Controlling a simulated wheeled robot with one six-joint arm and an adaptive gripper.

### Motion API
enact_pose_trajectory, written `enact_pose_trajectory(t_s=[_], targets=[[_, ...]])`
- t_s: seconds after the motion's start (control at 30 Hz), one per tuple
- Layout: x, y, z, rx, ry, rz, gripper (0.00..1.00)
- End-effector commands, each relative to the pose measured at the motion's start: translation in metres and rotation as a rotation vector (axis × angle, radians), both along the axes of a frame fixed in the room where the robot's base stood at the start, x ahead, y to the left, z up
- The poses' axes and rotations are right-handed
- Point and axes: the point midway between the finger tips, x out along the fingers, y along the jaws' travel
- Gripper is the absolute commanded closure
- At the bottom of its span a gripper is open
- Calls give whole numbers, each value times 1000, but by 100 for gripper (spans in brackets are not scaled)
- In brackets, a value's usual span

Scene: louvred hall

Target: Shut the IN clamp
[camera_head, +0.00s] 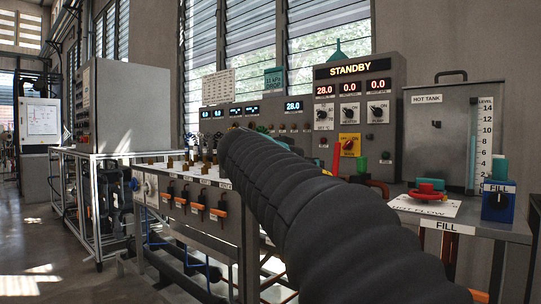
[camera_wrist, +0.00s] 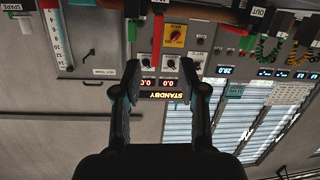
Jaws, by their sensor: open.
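My gripper (camera_wrist: 159,78) is open and empty in the wrist view, which is upside down. Its two dark fingers stand apart in front of the STANDBY panel. A small white tag (camera_wrist: 201,41) may read IN, but I cannot be sure. Near it a red upright lever (camera_wrist: 180,28) stands beside a brown pipe (camera_wrist: 208,16); it may be the IN clamp's handle. The red lever also stands upright in the head view (camera_head: 337,158), just beyond my arm. The fingers appear apart from it. In the head view my arm hides the gripper and the lever's base.
The STANDBY panel (camera_head: 352,100) stands behind, with a yellow main switch (camera_head: 350,144). At right are the hot tank (camera_head: 445,130), a red valve wheel (camera_head: 426,190) and a blue FILL block (camera_head: 498,202). An OUT tag (camera_wrist: 258,11) shows in the wrist view. Open floor lies at left.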

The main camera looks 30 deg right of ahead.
Motion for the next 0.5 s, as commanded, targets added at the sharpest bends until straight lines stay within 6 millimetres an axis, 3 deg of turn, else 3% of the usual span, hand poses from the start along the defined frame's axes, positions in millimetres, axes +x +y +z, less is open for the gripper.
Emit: enact_pose_trajectory(t_s=[0.2,0.5], targets=[[17,-17,43,-102,-175,-88,58],[28,-45,51,-116,-199,-101,58]])
